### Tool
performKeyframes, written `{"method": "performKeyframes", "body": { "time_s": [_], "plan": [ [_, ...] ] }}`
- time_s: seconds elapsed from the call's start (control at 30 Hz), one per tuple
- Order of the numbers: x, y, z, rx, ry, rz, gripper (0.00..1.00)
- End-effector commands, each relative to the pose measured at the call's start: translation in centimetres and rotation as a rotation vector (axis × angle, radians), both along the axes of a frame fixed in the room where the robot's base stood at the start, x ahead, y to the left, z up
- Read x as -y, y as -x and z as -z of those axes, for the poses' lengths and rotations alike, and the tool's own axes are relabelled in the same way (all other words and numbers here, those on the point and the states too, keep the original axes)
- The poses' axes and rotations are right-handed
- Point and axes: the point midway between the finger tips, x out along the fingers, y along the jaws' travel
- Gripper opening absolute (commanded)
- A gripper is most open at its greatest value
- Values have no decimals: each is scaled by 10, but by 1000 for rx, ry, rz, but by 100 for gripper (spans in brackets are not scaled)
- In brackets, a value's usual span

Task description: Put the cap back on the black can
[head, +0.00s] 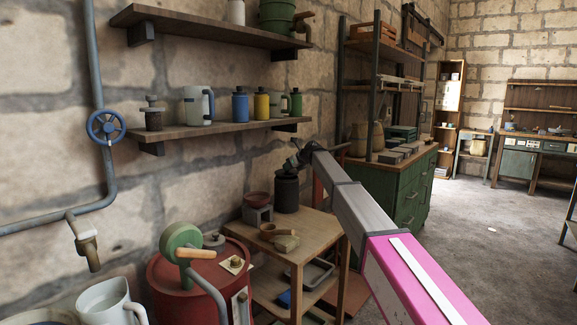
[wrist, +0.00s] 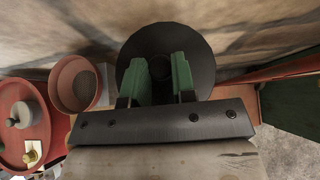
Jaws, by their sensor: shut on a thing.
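The black can (head: 287,193) stands upright on the small wooden table, and my gripper (head: 291,163) is right above its top. In the wrist view the green fingers of my gripper (wrist: 159,78) are closed on a small dark knob that looks like part of the cap (wrist: 160,67). A wide dark disc surrounds the fingers; I cannot tell whether it is the cap's rim or the can's top. The cap is at or very near the can's top in the head view, but whether they touch is too small to tell.
A red drum (head: 175,285) stands at the left. A shelf with mugs and bottles (head: 225,128) hangs above; a green cabinet (head: 412,205) stands behind.

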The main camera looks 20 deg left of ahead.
Motion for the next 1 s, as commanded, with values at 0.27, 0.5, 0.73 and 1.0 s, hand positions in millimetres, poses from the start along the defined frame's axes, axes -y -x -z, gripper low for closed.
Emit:
{"method": "performKeyframes", "body": {
  "time_s": [0.27,0.5,0.73,1.0],
  "plan": [
    [0,0,8,-1,0,1,0],
    [0,0,10,0,0,0,34],
    [0,0,10,0,0,0,50],
    [0,0,-2,2,0,0,50]
  ]
}}
